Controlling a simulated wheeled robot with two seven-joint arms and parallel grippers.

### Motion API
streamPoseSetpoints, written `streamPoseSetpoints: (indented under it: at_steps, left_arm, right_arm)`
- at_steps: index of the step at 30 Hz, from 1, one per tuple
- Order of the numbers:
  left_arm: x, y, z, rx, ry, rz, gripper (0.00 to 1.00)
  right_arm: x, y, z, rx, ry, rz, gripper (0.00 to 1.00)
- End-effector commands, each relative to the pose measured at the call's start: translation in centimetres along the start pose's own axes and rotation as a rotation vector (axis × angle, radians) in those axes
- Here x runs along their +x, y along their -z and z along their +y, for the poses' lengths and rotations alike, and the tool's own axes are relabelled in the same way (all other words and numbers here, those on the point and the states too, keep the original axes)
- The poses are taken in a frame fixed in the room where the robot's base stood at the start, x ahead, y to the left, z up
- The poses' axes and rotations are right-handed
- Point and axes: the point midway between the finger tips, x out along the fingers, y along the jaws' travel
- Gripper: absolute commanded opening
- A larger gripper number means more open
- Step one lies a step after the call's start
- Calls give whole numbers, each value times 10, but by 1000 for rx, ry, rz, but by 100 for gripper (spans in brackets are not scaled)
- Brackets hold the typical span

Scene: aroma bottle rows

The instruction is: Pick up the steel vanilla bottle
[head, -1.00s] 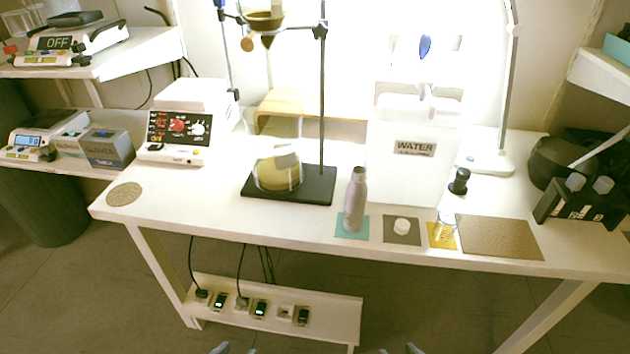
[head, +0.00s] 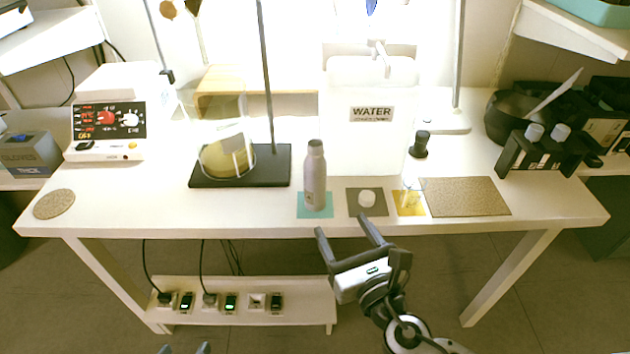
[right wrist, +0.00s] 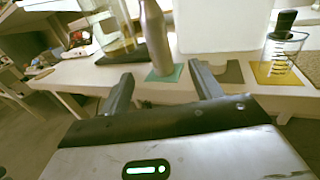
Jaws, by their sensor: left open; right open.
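A steel bottle (head: 315,180) with a grey cap stands upright on a teal mat (head: 304,212) near the table's front edge. No vanilla label is readable on it. My right gripper (head: 343,226) is open and empty, in front of the table edge and apart from the bottle. In the right wrist view the bottle (right wrist: 155,40) stands ahead, between the directions of the two open fingers (right wrist: 161,74); its top is cut off. My left gripper (head: 185,348) shows only its two spread fingertips at the bottom edge of the head view.
A WATER container (head: 345,150) stands behind. A stand base (head: 270,165) is to the left.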

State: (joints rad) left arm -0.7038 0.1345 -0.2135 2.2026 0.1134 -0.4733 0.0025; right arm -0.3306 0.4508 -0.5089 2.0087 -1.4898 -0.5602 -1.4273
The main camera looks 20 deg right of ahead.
Motion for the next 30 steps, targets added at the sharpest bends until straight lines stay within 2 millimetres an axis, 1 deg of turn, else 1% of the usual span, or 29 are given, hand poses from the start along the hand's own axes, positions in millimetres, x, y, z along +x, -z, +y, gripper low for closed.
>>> streamPoseSetpoints:
  at_steps: [3, 9, 12, 15, 20, 26, 27, 30]
  left_arm:
    - [-3, 5, 1, -2, 0, 0, 51]
    - [-3, 5, 0, 2, 5, -4, 51]
    - [-2, 4, -1, 5, 7, -6, 51]
    - [-1, 3, -1, 7, 8, -9, 51]
    - [0, 3, -2, 8, 9, -10, 51]
    - [-2, 6, -2, 11, 11, -8, 51]
    - [-1, 5, -2, 12, 11, -8, 51]
    - [0, 5, -2, 11, 10, -7, 51]
  right_arm:
    - [23, -5, 0, -6, 1, -8, 64]
    - [67, -4, 0, -2, 1, -5, 64]
    - [84, -3, 1, -2, 1, -4, 64]
    - [94, -2, 0, 0, 1, -2, 64]
    - [104, -3, 1, 0, 0, -2, 64]
    - [133, -7, 4, 2, 1, -4, 64]
    - [138, -5, 4, 2, 1, -2, 64]
    - [148, -5, 3, 1, 0, -1, 64]
